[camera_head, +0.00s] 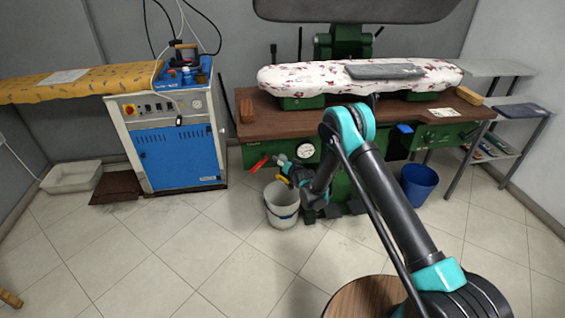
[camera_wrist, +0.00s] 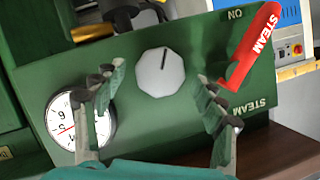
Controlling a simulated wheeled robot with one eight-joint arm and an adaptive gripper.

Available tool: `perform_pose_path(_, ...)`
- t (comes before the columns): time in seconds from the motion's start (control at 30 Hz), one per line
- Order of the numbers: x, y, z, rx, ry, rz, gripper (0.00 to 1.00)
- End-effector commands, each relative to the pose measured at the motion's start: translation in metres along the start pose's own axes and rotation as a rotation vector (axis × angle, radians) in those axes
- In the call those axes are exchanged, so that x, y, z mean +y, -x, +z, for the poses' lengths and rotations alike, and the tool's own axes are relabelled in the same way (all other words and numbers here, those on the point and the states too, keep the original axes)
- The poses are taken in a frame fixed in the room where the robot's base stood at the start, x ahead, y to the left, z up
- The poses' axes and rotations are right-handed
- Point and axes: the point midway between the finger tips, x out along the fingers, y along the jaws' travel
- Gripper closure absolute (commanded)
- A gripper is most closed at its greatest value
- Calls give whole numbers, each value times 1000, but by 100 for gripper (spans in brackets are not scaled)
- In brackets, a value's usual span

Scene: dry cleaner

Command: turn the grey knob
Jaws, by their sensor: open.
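The grey knob (camera_wrist: 159,74) is a light, many-sided dial on a green panel (camera_wrist: 160,125) in the wrist view. A dark pointer line on it points up and slightly right. My gripper (camera_wrist: 161,71) is open, with one finger to the left of the knob and one to the right. No contact with the knob shows, and the depth gap is unclear. In the head view my gripper (camera_head: 283,168) is low in front of the green press, and the knob cannot be made out there.
A red STEAM lever (camera_wrist: 252,47) is close to the right finger. A white gauge (camera_wrist: 80,122) sits behind the left finger; it also shows in the head view (camera_head: 306,150). A pale bucket (camera_head: 282,205) stands below my gripper. A blue bin (camera_head: 418,184) stands right.

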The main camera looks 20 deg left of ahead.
Motion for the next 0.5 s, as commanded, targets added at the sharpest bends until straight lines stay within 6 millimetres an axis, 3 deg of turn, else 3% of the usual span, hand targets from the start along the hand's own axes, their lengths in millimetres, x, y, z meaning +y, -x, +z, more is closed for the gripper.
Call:
perform_pose_path(0.3, 0, 48, 0, -1, 0, 1, 29)
perform_pose_path(0.5, 0, 59, 0, -2, 0, 1, 29)
